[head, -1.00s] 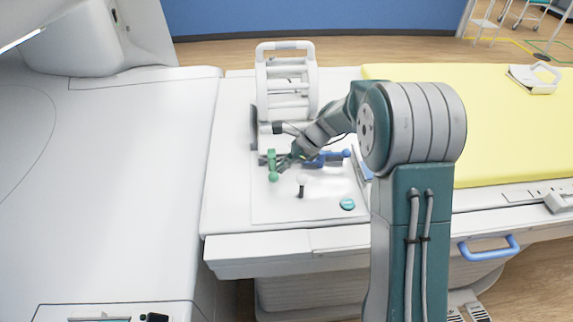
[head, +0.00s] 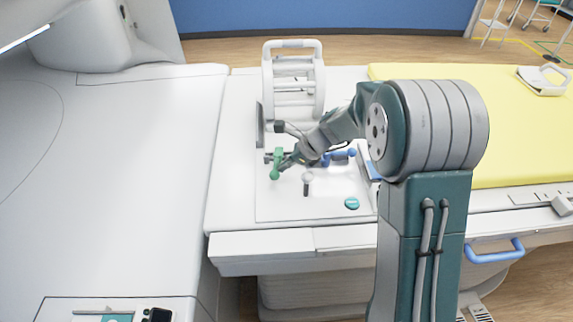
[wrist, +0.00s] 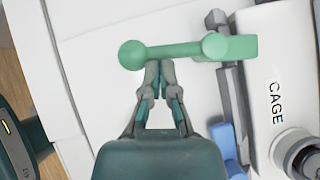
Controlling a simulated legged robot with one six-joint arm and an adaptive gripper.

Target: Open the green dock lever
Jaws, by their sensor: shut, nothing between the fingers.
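The green dock lever (head: 276,163) stands on the white panel in the head view, left of my gripper (head: 287,163). In the wrist view the green lever (wrist: 190,49) lies across the top, with a round ball at its left end and a thicker block at its right. My gripper (wrist: 158,68) is shut with nothing between its fingers. Its fingertips are at the lever's lower edge, between the ball and the pivot end. I cannot tell whether they touch it.
A blue lever (head: 340,157) lies right of my gripper. A knob on a dark stem (head: 307,180) and a teal button (head: 352,203) are on the panel nearer the front. A white cage frame (head: 293,85) rises behind. The yellow bed (head: 500,130) is at right.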

